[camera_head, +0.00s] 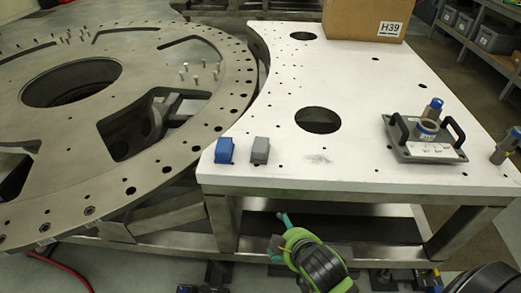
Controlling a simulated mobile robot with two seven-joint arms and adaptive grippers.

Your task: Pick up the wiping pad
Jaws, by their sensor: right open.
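Two small blocks sit apart, side by side, near the front left corner of the white plate table (290,179): a blue block (225,150) and a grey block (260,150). Either could be the wiping pad; I cannot tell which. My right gripper (278,237) is open, with nothing seen between its fingers. It is low in front of the table's front edge, below and a little right of the grey block in the picture, touching neither block. My left gripper is not in view.
A dark smudge (318,159) marks the table right of the blocks. A metal fixture with black handles (427,152) stands at the right. A cardboard box (350,18) is at the back. The round turret plate (45,125) adjoins on the left. The table's front middle is clear.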

